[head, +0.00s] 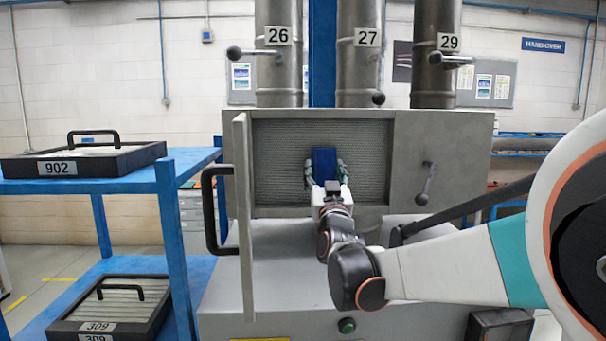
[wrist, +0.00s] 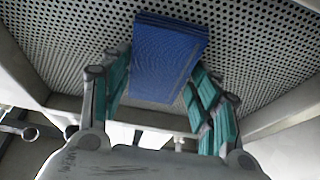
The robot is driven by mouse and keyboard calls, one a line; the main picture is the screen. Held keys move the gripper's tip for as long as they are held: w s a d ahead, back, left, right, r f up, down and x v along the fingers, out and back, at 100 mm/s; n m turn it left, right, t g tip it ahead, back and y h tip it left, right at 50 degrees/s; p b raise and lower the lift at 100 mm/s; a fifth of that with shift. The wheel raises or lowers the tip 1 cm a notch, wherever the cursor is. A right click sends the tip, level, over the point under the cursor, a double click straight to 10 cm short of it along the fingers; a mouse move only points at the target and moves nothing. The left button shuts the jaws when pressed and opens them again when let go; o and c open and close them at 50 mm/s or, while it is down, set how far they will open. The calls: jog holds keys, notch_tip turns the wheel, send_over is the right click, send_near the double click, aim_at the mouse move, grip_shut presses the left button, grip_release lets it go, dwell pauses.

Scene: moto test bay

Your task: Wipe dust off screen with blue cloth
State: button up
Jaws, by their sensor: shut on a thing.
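The blue cloth (head: 324,156) shows as a folded, flat-sided blue pad in front of the screen. My gripper (head: 325,170) is shut on it, with one finger at each side. In the wrist view the cloth (wrist: 168,60) sits between the green-padded fingers of my gripper (wrist: 160,75), its far edge at the perforated screen (wrist: 60,40). It looks close to or against the screen; firm contact cannot be told. The grey screen (head: 280,150) is set upright in the open cabinet. Dust cannot be told from its texture. The cloth and gripper hide its lower middle.
The cabinet door (head: 243,210) stands open on the left, with a black handle (head: 213,210). A lever (head: 426,184) is at the right of the opening. A blue rack (head: 178,225) holds filter trays 902 (head: 20,166) and 309. Metal ducts (head: 358,60) rise above.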

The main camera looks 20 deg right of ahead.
jog(key=shift+s+d, duration=0.35)
jog(key=shift+d, duration=0.9)
jog(key=shift+s+d, duration=0.35)
jog(key=shift+d, duration=0.85)
jog(key=shift+s+d, duration=0.35)
jog(key=shift+d, duration=0.9)
jog(key=shift+s, duration=0.1)
jog(key=s+a, duration=0.1)
jog(key=s, duration=0.4)
jog(key=shift+s+a+p, duration=0.4)
jog(key=shift+p, duration=0.05)
jog(key=s, duration=0.3)
jog(key=shift+a+p, duration=0.35)
jog(key=shift+a, duration=0.05)
